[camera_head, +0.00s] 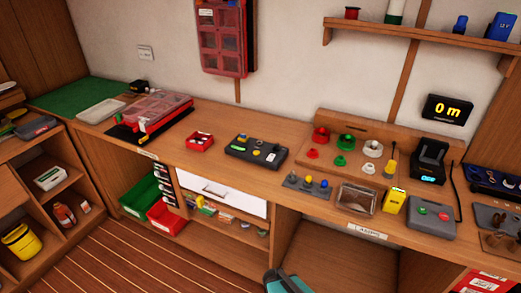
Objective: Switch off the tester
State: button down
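No label reading "tester" can be made out. A dark box (241,152) with several small coloured controls and a small pale panel lies on the middle of the bench, a possible tester. A grey box (425,229) with a red and a green button lies at the right front, another candidate. Whether either is on cannot be told. A teal part of my arm shows at the bottom edge, well below and in front of the bench top. My gripper's fingers are not seen.
Striped floor (150,264) is open in front.

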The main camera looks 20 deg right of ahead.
aim_at(271, 157)
jog(key=k, duration=1.3)
jog(key=u, duration=0.6)
jog(key=i, duration=1.35)
